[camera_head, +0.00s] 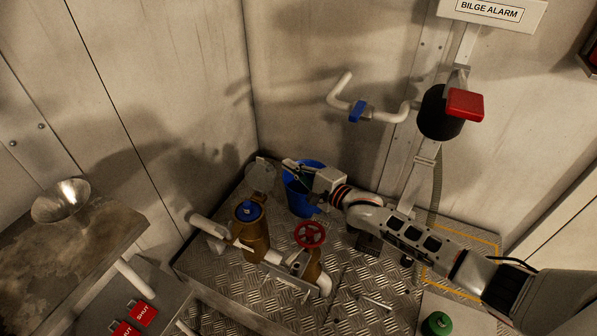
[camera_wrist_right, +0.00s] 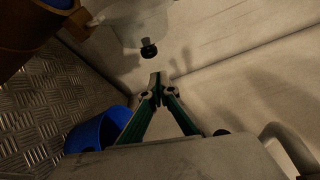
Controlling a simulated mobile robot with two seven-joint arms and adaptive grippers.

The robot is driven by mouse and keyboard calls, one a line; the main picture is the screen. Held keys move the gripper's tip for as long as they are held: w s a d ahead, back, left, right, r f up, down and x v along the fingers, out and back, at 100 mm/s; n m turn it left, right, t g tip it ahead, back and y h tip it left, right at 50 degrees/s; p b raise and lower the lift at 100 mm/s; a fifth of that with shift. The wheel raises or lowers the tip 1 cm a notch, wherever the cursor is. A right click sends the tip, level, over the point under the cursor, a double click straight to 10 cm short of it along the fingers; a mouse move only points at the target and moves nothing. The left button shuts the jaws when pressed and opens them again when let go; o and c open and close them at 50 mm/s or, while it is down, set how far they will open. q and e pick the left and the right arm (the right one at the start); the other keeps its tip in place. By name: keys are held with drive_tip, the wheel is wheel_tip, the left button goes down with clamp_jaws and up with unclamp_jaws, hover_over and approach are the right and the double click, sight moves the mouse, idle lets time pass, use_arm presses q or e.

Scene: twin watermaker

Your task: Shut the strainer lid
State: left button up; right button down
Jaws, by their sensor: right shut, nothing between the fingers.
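The strainer (camera_head: 252,238) is a brass cylinder on a white pipe, with something blue inside its open top. Its lid (camera_head: 261,176) is a pale grey disc standing up, open, at the back of the strainer's rim. In the wrist view the lid (camera_wrist_right: 142,22) looks translucent, with a dark knob (camera_wrist_right: 149,48), and the strainer's brass body (camera_wrist_right: 30,38) is at the upper left. My right gripper (camera_head: 286,164) is shut and empty, just right of the lid. Its green fingers meet below the knob in the wrist view (camera_wrist_right: 157,80), apart from it. My left gripper is not in view.
A blue bucket (camera_head: 299,199) stands right under my right gripper. A red handwheel valve (camera_head: 309,235) is in front of it. A bench with a metal bowl (camera_head: 62,200) is at left, and red SHUT tags (camera_head: 142,312) lie below. Walls close in behind.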

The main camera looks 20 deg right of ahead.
sight(266, 170)
drive_tip(key=s+a, duration=0.1)
drive_tip(key=s+a+r, duration=0.1)
drive_tip(key=s, duration=0.1)
drive_tip(key=shift+a, duration=0.3)
use_arm(q)
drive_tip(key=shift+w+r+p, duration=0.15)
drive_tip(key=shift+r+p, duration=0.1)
drive_tip(key=shift+p, duration=0.05)
use_arm(e)
drive_tip(key=shift+r, duration=0.2)
